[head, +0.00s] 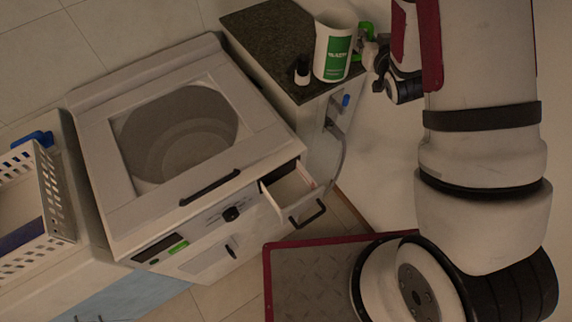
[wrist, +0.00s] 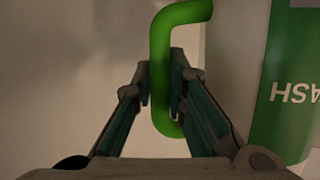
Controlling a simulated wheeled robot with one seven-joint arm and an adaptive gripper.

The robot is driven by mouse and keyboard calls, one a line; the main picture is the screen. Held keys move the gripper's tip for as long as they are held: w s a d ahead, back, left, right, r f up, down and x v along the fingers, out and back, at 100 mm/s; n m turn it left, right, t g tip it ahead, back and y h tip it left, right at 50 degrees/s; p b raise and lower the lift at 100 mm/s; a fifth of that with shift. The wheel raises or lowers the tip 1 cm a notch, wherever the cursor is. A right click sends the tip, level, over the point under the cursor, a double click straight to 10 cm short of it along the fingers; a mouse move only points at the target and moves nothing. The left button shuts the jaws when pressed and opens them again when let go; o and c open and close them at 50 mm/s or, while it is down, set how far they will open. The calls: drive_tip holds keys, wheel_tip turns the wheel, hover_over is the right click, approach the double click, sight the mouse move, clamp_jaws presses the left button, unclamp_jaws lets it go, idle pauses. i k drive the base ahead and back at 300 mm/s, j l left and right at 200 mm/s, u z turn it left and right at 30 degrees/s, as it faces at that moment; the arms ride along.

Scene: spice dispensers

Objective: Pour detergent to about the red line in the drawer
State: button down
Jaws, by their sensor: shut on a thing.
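The detergent jug (head: 333,50) is white with a green label and a green handle. It stands or hangs at the right edge of the dark countertop; I cannot tell whether its base touches the counter. My gripper (head: 368,47) is shut on the green handle at the jug's right side. In the wrist view, the fingers (wrist: 160,95) close around the green handle (wrist: 160,60), with the jug's label (wrist: 290,95) at the right. The detergent drawer (head: 293,194) is pulled out of the washing machine's front. The red line inside it is too small to make out clearly.
The washing machine (head: 200,215) stands left of the counter (head: 272,45). A small dark bottle with a white label (head: 302,70) is beside the jug. A white perforated basket (head: 55,190) is at the far left. A blue-handled fitting (head: 345,100) is on the counter's side.

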sight(295, 195)
drive_tip(key=k+j, duration=0.2)
drive_tip(key=j+u, duration=0.15)
drive_tip(key=u, duration=0.35)
drive_tip(key=l+u, duration=0.5)
drive_tip(key=l, duration=0.45)
drive_tip(key=i, duration=0.05)
